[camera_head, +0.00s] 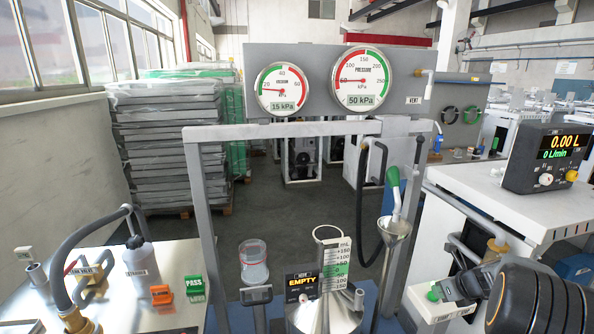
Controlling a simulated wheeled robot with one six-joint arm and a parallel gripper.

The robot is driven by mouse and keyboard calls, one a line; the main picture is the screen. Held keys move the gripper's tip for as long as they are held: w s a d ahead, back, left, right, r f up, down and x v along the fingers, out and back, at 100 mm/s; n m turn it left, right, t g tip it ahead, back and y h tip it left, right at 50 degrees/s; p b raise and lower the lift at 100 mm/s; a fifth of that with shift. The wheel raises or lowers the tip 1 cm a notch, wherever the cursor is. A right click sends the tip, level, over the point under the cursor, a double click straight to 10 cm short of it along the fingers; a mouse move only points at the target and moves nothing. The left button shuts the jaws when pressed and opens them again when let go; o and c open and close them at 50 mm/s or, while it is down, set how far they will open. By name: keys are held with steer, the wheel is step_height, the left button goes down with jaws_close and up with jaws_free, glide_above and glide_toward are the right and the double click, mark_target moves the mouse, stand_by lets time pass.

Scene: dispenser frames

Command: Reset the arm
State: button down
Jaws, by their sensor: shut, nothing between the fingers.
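My arm comes in at the lower right, where a large black ribbed part of it shows close to the camera. My gripper (455,243) points left in front of the white cabinet (520,205). It is shut and empty, and its outline is partly hard to make out against the dark parts around it. It stands to the right of the metal funnel (395,229) and holds nothing.
A grey frame (199,200) carries a vacuum gauge (282,90) and a pressure gauge (362,80). A metal vessel with an EMPTY display (301,286) stands front centre. A steel bench (215,314) holds a bottle (141,262) and tags. A meter (548,158) tops the cabinet.

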steer(key=s+a+r+n+g+h, duration=0.1)
steer(key=s+a+r+n, duration=0.4)
steer(key=s+a+n, duration=0.5)
steer(key=s+a+r+n+g+h, duration=0.2)
steer(key=s+a+r+n, duration=0.3)
steer(key=s+a+n, duration=0.6)
steer(key=a+n, duration=0.4)
steer(key=n, duration=0.7)
steer(key=shift+s+a+n, duration=0.25)
steer(key=shift+n, duration=0.15)
steer(key=c, duration=1.8)
jaws_free()
